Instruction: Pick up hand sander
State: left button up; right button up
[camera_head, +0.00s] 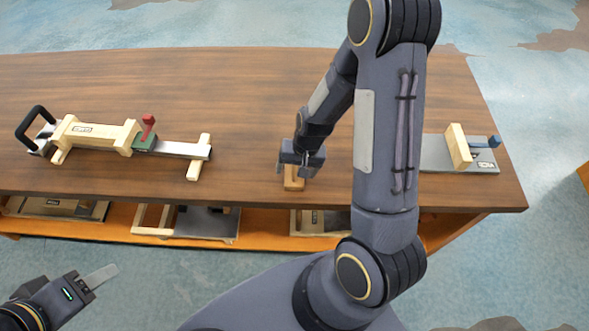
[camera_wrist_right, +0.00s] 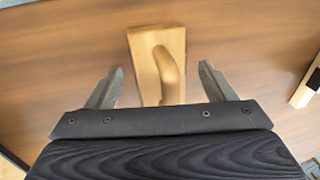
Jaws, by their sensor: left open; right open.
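The hand sander is a light wooden block with a raised, rounded handle. It sits on the brown table, and in the head view the hand sander (camera_head: 293,183) shows just below my right gripper (camera_head: 301,168), which hides part of it. In the right wrist view the hand sander (camera_wrist_right: 143,62) lies between and beyond the two open fingers of my right gripper (camera_wrist_right: 158,88). Neither finger visibly touches it. My left gripper (camera_head: 98,280) is open and empty, low at the left, away from the table.
The table (camera_head: 250,90) holds a wooden frame with a black handle and red lever (camera_head: 100,135) at left. A grey plate with a wooden block and blue handle (camera_head: 460,150) is at right. Several wooden items lie on the orange lower shelf (camera_head: 262,238). The table's middle is mostly clear.

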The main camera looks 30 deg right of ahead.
jog(key=c, duration=1.2)
jog(key=shift+w+r, duration=0.1)
jog(key=shift+r, duration=0.45)
notch_tip(320, 180, up, 3)
jog(key=shift+f, duration=0.2)
jog(key=s+a+r+p, duration=0.3)
jog(key=s+r, duration=0.6)
jog(key=s, duration=0.4)
jog(key=shift+s+a+r, duration=0.2)
jog(key=shift+s, duration=0.2)
